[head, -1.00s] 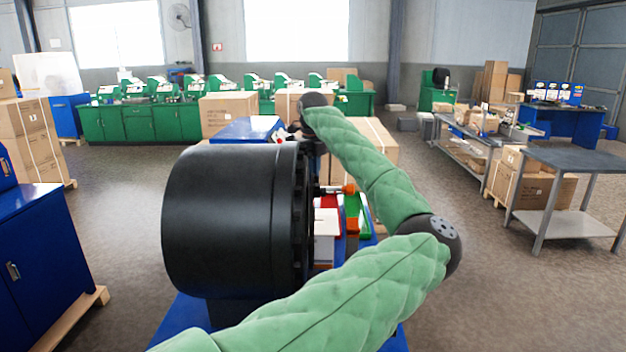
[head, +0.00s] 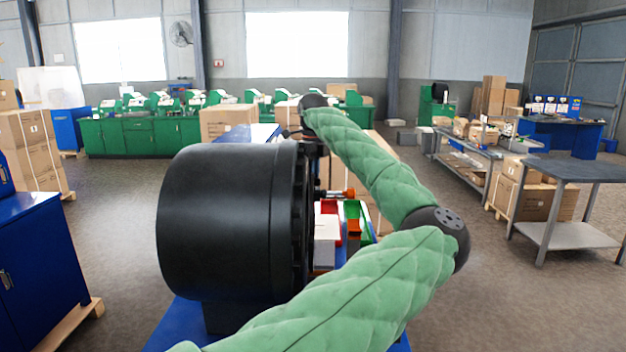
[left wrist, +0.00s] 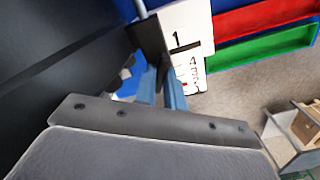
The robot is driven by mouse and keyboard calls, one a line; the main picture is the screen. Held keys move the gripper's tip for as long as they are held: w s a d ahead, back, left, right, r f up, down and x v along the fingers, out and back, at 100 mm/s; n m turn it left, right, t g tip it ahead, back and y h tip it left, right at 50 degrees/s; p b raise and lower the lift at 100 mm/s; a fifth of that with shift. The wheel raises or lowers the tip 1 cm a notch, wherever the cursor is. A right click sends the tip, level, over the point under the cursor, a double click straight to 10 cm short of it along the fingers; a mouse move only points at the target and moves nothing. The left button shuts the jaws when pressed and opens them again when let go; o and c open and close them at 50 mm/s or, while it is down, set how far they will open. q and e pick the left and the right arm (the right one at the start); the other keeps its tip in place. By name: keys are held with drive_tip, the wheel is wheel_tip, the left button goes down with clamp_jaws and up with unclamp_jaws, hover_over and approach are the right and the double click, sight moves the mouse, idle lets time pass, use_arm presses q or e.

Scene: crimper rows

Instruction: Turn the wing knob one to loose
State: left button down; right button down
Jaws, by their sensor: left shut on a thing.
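A big black drum-shaped crimper (head: 225,220) stands on a blue stand in front of me. My left arm reaches over from the right side of it, and my left gripper (head: 313,150) points down at the drum's right face. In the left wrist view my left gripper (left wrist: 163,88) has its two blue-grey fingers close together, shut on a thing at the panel. That appears to be wing knob one, mostly hidden by the fingers. A white plate (left wrist: 187,35) marked "1" with a black line is just beyond the fingers. My right gripper is not in view.
A red bin (head: 329,208) and a green bin (head: 367,232) sit right of the drum, near an orange-tipped rod (head: 347,193). A blue cabinet (head: 40,260) is at left, a grey table (head: 572,170) at right.

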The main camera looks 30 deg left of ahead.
use_arm(q)
drive_tip(key=n+b, duration=0.2)
drive_tip(key=n, duration=0.1)
drive_tip(key=shift+r+n+b, duration=0.1)
drive_tip(key=shift+n+b, duration=0.5)
drive_tip(key=shift+n, duration=1.2)
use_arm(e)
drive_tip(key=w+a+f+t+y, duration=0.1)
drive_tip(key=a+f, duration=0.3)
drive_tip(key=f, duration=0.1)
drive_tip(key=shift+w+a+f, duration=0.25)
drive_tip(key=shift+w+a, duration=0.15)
use_arm(q)
drive_tip(key=c, duration=1.5)
unclamp_jaws()
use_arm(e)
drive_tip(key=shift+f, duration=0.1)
